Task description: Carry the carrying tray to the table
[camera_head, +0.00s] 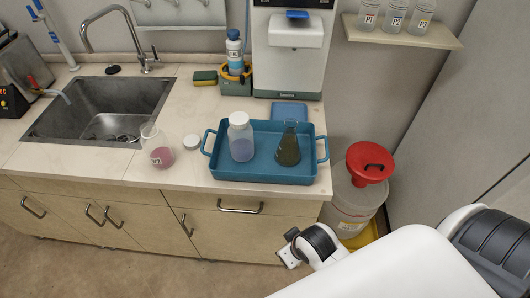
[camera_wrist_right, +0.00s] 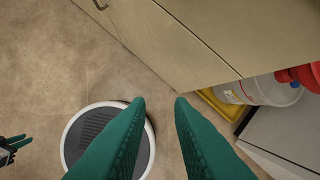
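The blue carrying tray (camera_head: 265,178) sits on the counter at its right end, with a loop handle at each short side. In it stand a white-capped bottle (camera_head: 241,143) with purple contents and a conical flask (camera_head: 288,148) with dark brownish contents. My right gripper (camera_wrist_right: 160,101) shows green fingers spread apart with nothing between them, above the floor in front of the cabinet and apart from the tray. A small dark gripper with green fingers, seemingly my left gripper (camera_wrist_right: 10,148), shows at the left edge of the right wrist view; its opening is unclear. The table is not seen.
A flask with pink liquid (camera_head: 158,150) and a loose white lid (camera_head: 192,142) stand left of the tray. The sink (camera_head: 100,105) lies farther left. A dispenser (camera_head: 293,50) stands behind the tray. A red-lidded bin (camera_head: 355,200) is on the floor right of the counter.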

